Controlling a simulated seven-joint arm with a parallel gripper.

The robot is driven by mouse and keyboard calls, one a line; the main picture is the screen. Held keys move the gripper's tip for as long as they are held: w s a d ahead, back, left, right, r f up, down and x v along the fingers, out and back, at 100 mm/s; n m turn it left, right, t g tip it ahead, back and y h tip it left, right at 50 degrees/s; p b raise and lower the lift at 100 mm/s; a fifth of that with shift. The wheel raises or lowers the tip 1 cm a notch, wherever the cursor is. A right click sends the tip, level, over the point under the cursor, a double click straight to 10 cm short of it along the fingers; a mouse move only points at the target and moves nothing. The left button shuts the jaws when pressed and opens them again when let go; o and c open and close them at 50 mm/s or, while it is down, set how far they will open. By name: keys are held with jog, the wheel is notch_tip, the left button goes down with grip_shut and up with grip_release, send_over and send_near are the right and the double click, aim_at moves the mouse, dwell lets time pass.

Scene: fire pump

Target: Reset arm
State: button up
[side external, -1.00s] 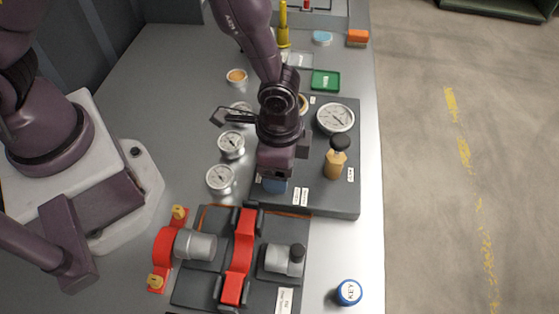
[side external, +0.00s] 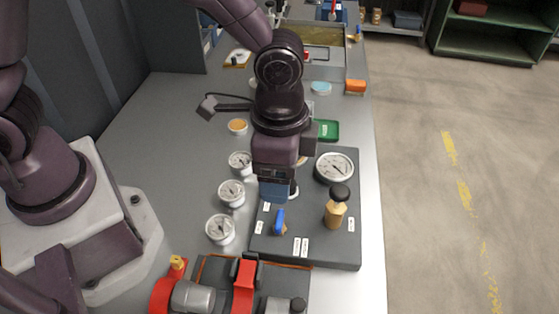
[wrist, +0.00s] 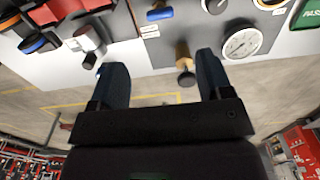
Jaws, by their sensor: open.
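My gripper (side external: 275,190) hangs above the back part of the dark panel board (side external: 350,245) in the side view. In the wrist view my gripper (wrist: 163,78) has its two blue-black fingers wide apart with nothing held between them. A blue lever (side external: 279,222) stands on the board just in front of the gripper; it also shows in the wrist view (wrist: 159,14). A tan knob with a black top (side external: 336,208) stands upright to the right; in the wrist view the knob (wrist: 184,62) appears beyond the fingers, apart from them.
A large gauge (side external: 334,167) sits on the board. Several smaller gauges (side external: 231,193) stand left of it. The red and grey pump (side external: 243,285) is at the front. A green tag (side external: 327,130) and orange block (side external: 355,86) lie behind. Open floor (side external: 430,200) lies right.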

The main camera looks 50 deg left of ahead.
jog(key=shift+r, duration=0.55)
jog(key=s+a+r+n+t, duration=0.2)
jog(key=s+a+r+n, duration=0.2)
jog(key=a+r, duration=0.4)
jog(key=s+a+r+n+t, duration=0.3)
jog(key=s+a+r+n, duration=0.2)
jog(key=a+r, duration=0.3)
jog(key=shift+s+a+r+t, duration=0.2)
jog(key=shift+a+r+t, duration=0.15)
jog(key=shift+a, duration=0.85)
